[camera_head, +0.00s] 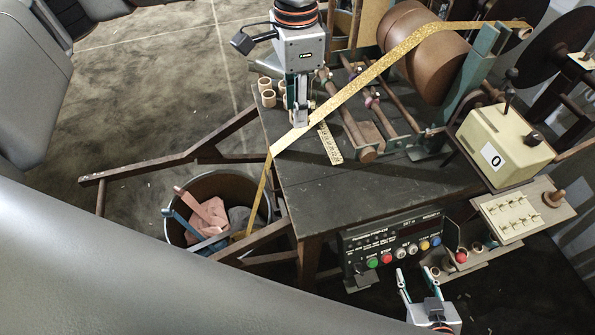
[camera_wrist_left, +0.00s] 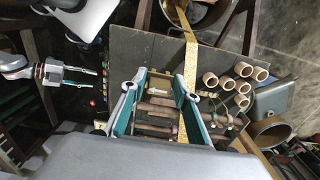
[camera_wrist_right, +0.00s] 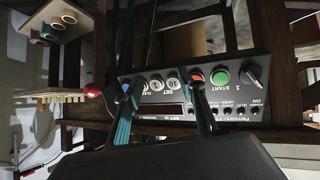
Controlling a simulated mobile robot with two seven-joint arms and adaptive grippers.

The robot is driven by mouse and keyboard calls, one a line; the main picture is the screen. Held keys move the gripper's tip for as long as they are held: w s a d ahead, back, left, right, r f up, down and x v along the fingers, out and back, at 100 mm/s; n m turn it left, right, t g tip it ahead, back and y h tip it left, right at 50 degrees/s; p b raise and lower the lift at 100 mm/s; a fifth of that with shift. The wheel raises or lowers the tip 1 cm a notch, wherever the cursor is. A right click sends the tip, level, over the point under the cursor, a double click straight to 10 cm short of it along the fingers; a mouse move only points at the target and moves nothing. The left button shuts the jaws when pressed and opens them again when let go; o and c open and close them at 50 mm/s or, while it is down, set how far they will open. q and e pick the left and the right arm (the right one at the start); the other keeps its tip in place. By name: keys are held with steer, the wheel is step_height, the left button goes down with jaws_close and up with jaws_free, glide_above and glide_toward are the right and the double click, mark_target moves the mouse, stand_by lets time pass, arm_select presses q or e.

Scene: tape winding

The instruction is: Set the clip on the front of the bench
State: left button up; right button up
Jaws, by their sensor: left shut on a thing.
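The dark bench (camera_head: 385,190) fills the middle of the head view, its near edge above a control panel. My left gripper (camera_head: 301,118) points down over the bench's left part, beside the gold tape (camera_head: 345,92). It is shut on a small pale thing, which I take to be the clip; the fingers hide most of it in the head view. In the left wrist view, a pale piece with an arrow mark (camera_wrist_left: 158,89) shows between the fingers. My right gripper (camera_head: 416,274) is open and empty in front of the control panel (camera_head: 392,245).
The tape runs from the upper reel down across the bench into a bin (camera_head: 228,188) with scraps. Several cardboard cores (camera_head: 268,97) stand left of my left gripper. A ruler-like strip (camera_head: 330,143) lies on the bench. A cream box (camera_head: 503,145) stands at right. The bench's near middle is clear.

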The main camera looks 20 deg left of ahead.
arm_select(q)
step_height(320, 180, down, 15)
steer(key=b, duration=0.3)
steer(key=shift+f, duration=0.4)
step_height(320, 180, down, 4)
steer(key=shift+r+b, duration=0.15)
steer(key=shift+b, duration=0.45)
arm_select(e)
steer(key=f, duration=0.2)
steer(key=a+f, duration=0.1)
steer(key=shift+f+y, duration=0.3)
steer(key=shift+f, duration=0.05)
arm_select(q)
steer(key=o, duration=0.9)
arm_select(e)
steer(key=shift+w+r, duration=0.15)
steer(key=shift+r, duration=0.15)
